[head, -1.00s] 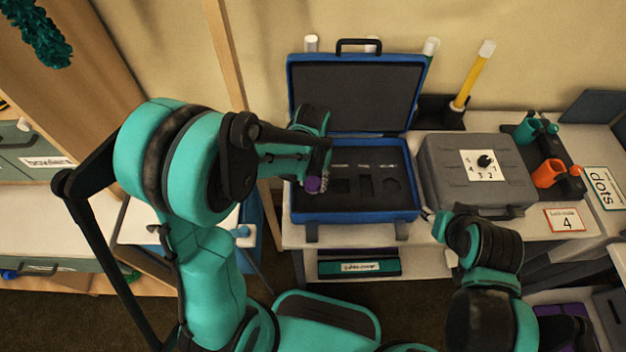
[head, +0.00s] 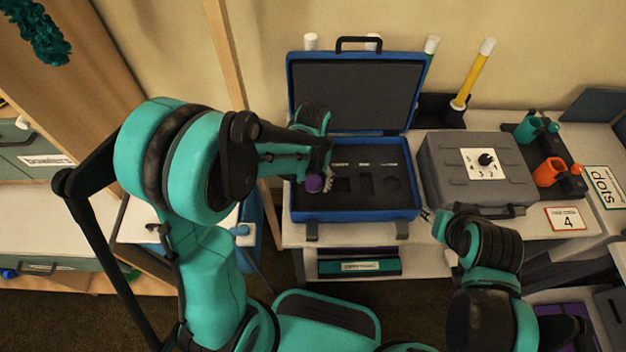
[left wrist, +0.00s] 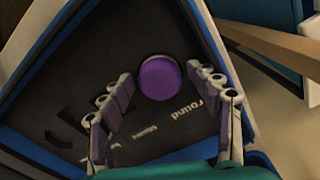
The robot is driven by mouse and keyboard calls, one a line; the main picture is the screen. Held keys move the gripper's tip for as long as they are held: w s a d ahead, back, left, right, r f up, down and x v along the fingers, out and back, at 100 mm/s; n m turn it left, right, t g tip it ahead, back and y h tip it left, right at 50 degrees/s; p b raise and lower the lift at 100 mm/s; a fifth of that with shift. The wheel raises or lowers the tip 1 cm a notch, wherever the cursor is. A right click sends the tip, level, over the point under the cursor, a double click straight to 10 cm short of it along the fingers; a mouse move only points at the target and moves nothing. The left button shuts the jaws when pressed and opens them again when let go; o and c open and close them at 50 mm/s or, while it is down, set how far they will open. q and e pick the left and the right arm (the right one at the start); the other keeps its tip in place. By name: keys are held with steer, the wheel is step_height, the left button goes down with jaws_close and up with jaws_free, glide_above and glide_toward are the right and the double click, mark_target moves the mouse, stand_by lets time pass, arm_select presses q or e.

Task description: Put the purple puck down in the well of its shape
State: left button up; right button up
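The purple puck (head: 314,184) is at the left end of the row of wells in the dark foam of the open blue case (head: 355,216). In the left wrist view the puck (left wrist: 160,77) lies over the spot beside the label "round", and its own well is hidden under it. I cannot tell how deep it sits. My left gripper (head: 324,178) is right over the puck. Its fingers (left wrist: 159,82) stand apart on either side, with a gap to the puck on both sides. My right gripper (head: 432,218) is right of the case, its fingers too small to judge.
Other wells show right of the puck, one of them a dark hexagon-like hole (head: 393,185). The case lid (head: 355,92) stands open behind. A grey case with a dial (head: 465,185) stands close on the right, with orange and teal holders (head: 550,172) beyond.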

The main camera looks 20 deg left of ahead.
mark_target(313, 181)
arm_select(q)
step_height(313, 181, up, 12)
steer(key=p, duration=0.5)
steer(key=s+a+r+n+t, duration=0.1)
steer(key=s+a+r+t, duration=0.3)
steer(key=s+r+t, duration=0.3)
steer(key=s, duration=0.3)
steer(key=shift+s+a+r, duration=0.15)
steer(key=shift+a+r, duration=0.2)
steer(key=shift+r, duration=0.05)
